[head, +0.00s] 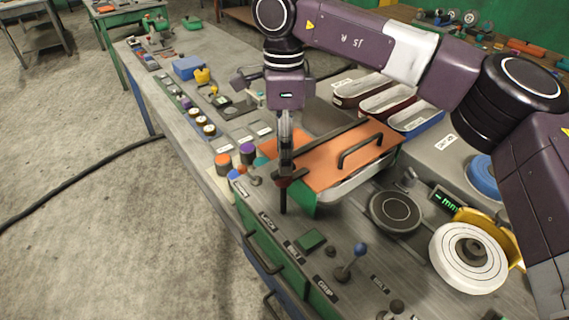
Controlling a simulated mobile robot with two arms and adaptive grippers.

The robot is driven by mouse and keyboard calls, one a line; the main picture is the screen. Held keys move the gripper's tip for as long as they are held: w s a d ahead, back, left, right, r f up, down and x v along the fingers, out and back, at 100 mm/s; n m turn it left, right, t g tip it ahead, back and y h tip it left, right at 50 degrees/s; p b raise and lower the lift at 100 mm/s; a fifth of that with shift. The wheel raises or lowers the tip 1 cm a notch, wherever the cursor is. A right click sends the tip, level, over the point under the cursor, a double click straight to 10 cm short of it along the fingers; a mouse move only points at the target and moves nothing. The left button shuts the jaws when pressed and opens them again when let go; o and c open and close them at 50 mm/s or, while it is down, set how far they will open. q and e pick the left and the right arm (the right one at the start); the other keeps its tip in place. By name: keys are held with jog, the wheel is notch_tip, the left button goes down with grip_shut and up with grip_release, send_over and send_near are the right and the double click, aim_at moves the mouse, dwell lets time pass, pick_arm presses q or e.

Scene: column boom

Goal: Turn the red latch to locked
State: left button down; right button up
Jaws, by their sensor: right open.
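My right gripper (285,190) points straight down in the middle of the head view, at the front left corner of a box with an orange lid (325,165). It is open. A small dark red piece (291,178), likely the red latch, shows right at its fingers, largely hidden by them. I cannot tell whether the fingers touch it or which way it is turned. A label plate (268,221) lies on the bench in front of the fingers, too small to read surely. My left gripper is out of view.
A blue-knobbed lever (359,249), a green block (311,240) and a dark round disc (395,211) stand right of the gripper. Orange (223,162) and purple (247,152) knobs stand left. A white ring (468,257) lies at right. Open floor lies left of the bench.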

notch_tip(320, 180, up, 8)
jog(key=shift+w, duration=0.15)
jog(key=shift+f, duration=0.2)
